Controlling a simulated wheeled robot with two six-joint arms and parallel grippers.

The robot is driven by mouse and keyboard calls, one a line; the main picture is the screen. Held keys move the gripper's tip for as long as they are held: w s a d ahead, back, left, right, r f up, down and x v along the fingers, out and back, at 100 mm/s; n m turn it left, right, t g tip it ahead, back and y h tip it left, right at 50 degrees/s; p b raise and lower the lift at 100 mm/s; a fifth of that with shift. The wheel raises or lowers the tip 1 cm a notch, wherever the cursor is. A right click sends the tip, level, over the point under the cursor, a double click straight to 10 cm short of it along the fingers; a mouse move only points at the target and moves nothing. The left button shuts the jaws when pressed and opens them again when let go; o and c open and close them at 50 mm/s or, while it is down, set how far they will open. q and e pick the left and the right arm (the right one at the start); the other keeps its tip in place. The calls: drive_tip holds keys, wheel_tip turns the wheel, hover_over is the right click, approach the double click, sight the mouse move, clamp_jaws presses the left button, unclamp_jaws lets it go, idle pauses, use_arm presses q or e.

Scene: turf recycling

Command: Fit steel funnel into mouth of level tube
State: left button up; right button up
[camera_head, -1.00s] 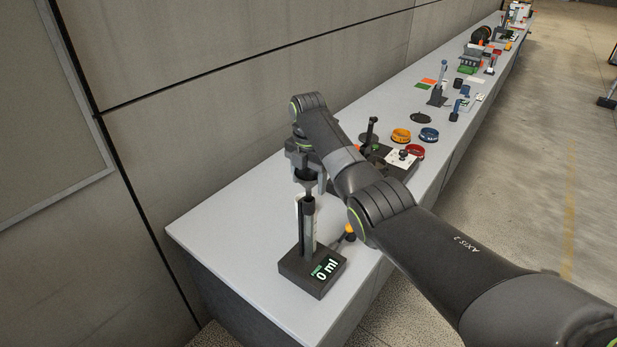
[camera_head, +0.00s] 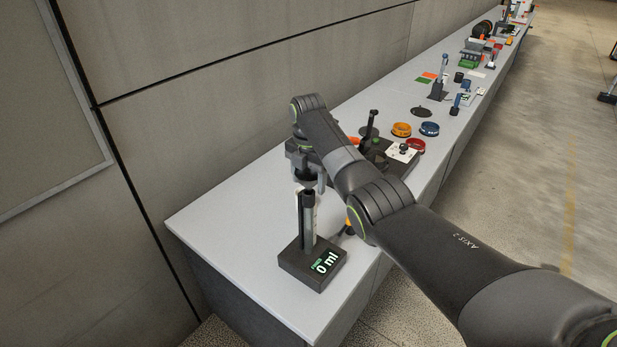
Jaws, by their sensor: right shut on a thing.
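The level tube (camera_head: 308,222) stands upright on a dark base with a green-lit display reading 0 ml (camera_head: 325,263), near the close end of the bench. My right gripper (camera_head: 307,179) is above the tube's mouth, its fingers pointing down. It is shut on the steel funnel (camera_head: 304,183), of which only a small dark part shows between the fingers. The funnel is right over or at the mouth; I cannot tell whether its stem is inside. My left gripper is not in view.
My right arm crosses the bench and partly hides a small yellow-orange item (camera_head: 349,222) beside the base. Behind it are an orange ring (camera_head: 401,129), a blue ring (camera_head: 429,129) and a red ring (camera_head: 415,145). The bench (camera_head: 235,215) is bare left of the tube.

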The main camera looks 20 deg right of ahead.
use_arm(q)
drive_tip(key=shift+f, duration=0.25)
use_arm(e)
drive_tip(key=shift+f, duration=0.5)
drive_tip(key=o, duration=1.1)
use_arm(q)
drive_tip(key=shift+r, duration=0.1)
use_arm(e)
drive_tip(key=shift+r, duration=0.1)
